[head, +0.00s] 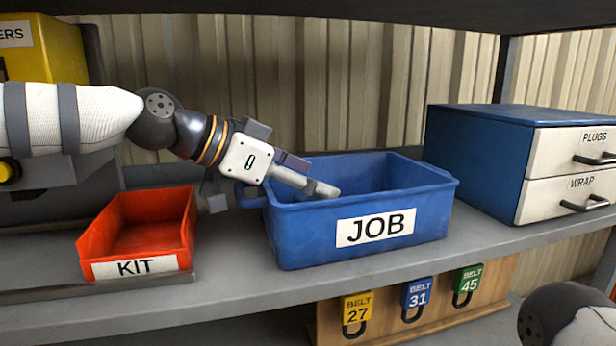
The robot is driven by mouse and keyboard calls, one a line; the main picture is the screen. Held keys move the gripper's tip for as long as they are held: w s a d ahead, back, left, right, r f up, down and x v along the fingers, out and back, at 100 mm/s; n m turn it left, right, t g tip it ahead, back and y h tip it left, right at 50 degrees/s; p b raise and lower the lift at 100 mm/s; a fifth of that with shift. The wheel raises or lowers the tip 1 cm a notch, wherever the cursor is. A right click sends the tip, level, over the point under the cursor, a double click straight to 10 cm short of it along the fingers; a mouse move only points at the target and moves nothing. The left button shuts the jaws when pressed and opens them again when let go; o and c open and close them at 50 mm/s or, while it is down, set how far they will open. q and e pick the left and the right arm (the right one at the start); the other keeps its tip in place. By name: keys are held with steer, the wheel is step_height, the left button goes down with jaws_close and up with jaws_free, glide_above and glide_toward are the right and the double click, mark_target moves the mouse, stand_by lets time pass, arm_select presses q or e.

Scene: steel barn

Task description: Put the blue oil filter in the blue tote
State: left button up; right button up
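The blue tote (300,238), labelled JOB, stands upright on the grey shelf in the middle of the head view. My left gripper (322,189) reaches in from the left over the tote's left rim, with its finger end over or inside the tote opening. The fingers are seen from the side, so I cannot tell whether they are open or shut, and no held thing shows. I see no blue oil filter; much of the tote's inside is hidden by its front wall. My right arm shows at the lower right, its gripper out of view.
A red KIT bin (137,238) stands left of the tote. A blue cabinet (477,165) with white PLUGS and WRAP drawers stands to the right. Padlocks hang on a wooden board (435,305) below the shelf (230,285). An upper shelf edge (330,12) lies overhead.

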arm_select(q)
steer(key=shift+a+f, duration=0.15)
steer(key=shift+f, duration=0.6)
arm_select(e)
steer(key=shift+s+f, duration=0.1)
arm_select(q)
steer(key=shift+r, duration=0.2)
steer(key=v, duration=0.4)
steer(key=r+v, duration=0.1)
steer(key=v, duration=0.2)
steer(key=p+v, duration=0.1)
steer(key=v, duration=0.3)
steer(key=shift+w+r, duration=0.1)
steer(key=shift+r, duration=0.35)
steer(key=shift+a+r, duration=0.15)
steer(key=shift+a, duration=0.25)
arm_select(e)
steer(key=shift+w+r+t, duration=0.3)
steer(key=shift+w+r, duration=0.35)
steer(key=shift+w, duration=0.1)
